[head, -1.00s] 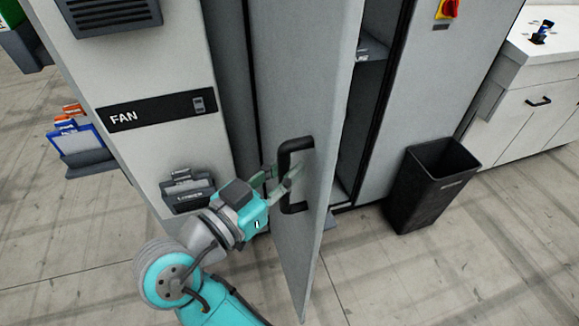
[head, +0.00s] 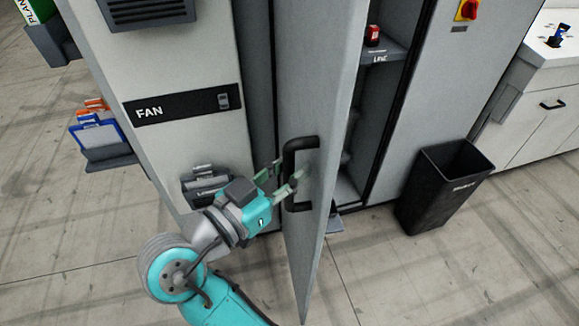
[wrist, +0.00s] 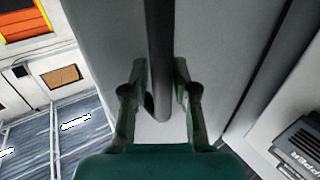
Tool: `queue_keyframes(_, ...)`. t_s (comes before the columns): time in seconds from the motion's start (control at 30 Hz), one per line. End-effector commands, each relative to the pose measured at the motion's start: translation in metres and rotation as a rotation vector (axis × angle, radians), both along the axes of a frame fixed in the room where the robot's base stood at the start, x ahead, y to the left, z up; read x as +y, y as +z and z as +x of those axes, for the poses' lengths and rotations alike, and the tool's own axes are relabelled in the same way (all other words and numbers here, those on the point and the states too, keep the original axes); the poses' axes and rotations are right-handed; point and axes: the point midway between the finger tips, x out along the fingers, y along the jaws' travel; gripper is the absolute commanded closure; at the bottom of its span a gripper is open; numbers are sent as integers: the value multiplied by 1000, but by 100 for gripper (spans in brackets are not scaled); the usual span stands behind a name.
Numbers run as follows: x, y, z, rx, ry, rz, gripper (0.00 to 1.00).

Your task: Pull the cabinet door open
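The grey cabinet door (head: 312,90) stands ajar in the head view, its free edge swung out toward me and part of the cabinet interior (head: 368,110) showing. Its black bar handle (head: 289,158) is on the outer face. My gripper (head: 283,178) is at this handle. In the wrist view the two fingers of my gripper (wrist: 159,75) lie on either side of the handle bar (wrist: 160,50), with narrow gaps visible beside it. The fingers look open around the bar; contact at the tips is unclear.
A black bin (head: 440,190) stands on the floor right of the cabinet. A white counter (head: 530,100) is at the far right. A FAN panel (head: 185,107) and a grey holder (head: 205,185) are left of the door. Floor in front is clear.

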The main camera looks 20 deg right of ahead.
Motion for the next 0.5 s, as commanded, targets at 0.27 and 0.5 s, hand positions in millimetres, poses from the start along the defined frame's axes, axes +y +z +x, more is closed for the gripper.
queue_keyframes(0.27,0,0,1,-1,1,0,55)
queue_keyframes(0.5,11,1,-4,-1,4,-3,55)
